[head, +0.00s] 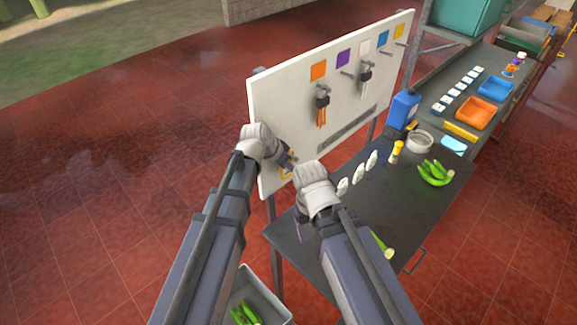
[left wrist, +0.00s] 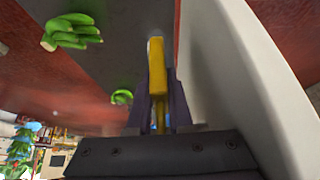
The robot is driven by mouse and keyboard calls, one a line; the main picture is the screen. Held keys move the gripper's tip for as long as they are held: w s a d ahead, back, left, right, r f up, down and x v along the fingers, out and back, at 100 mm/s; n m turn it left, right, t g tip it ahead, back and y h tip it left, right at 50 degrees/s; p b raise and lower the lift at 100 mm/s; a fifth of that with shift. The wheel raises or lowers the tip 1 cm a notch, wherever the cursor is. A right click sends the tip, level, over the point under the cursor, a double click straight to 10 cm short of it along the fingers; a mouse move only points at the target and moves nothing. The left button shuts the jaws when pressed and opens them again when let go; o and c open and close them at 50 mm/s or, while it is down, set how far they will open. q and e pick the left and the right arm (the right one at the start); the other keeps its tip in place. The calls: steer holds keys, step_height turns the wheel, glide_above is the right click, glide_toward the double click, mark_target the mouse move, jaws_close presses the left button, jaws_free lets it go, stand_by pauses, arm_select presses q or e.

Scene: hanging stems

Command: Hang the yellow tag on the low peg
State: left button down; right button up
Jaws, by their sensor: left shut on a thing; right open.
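The yellow tag (left wrist: 157,66) is between the fingers of my left gripper (left wrist: 158,108) in the left wrist view. A small yellow part of the tag (head: 287,173) shows in the head view. My left gripper (head: 289,160) is shut on it, close to the lower left of the white board (head: 285,110). I cannot make out the low peg; the left hand covers part of that area. My right gripper (head: 303,222) is open, lower and to the right, over the near end of the dark table; its fingers are mostly hidden.
Orange tags (head: 321,115) and a white tag (head: 364,85) hang from upper pegs under coloured squares. The dark table (head: 375,205) holds green bananas (head: 436,173), a blue jug (head: 402,108) and white labels. A grey bin (head: 275,303) stands below.

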arm_select(q)
steer(key=c, duration=0.7)
jaws_free()
steer(key=shift+c, duration=0.2)
steer(key=shift+r, duration=0.1)
steer(key=p+v, duration=0.6)
steer(key=v, duration=0.1)
steer(key=shift+a, duration=0.1)
